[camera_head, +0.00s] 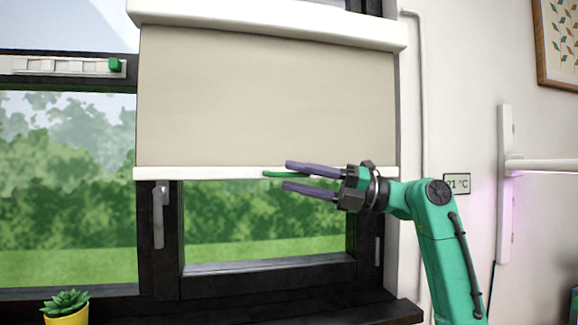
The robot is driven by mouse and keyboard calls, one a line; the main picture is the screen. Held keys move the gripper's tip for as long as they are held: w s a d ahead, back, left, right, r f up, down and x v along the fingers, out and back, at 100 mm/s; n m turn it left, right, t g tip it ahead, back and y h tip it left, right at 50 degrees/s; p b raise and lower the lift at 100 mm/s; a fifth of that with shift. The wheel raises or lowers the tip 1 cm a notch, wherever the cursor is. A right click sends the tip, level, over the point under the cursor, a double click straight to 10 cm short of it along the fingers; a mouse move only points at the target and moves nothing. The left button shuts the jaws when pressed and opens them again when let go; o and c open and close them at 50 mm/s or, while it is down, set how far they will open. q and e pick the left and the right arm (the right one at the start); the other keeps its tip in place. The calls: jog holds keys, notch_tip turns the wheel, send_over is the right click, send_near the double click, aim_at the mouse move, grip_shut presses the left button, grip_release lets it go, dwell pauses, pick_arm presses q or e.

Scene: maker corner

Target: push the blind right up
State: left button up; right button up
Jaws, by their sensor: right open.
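The beige blind (265,95) hangs partly down over the right window pane, below a white casing (270,22). Its white bottom bar (205,173) carries a green tab (278,174) near its middle. My right gripper (287,175) comes in from the right with its two purple fingers apart, one above the other. The fingertips are at the green tab's height and overlap its right part. I cannot tell whether they touch it. My left gripper is out of view.
A potted succulent (66,306) sits at the lower left. A white vent strip with a green slider (115,65) is at the upper left.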

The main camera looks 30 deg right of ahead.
jog(key=shift+w+a+r, duration=0.15)
jog(key=shift+a, duration=0.25)
jog(key=shift+w+a+r, duration=0.1)
jog(key=shift+a+r, duration=0.05)
jog(key=shift+a, duration=0.2)
jog(key=shift+w, duration=0.1)
grip_shut()
dwell(0.8)
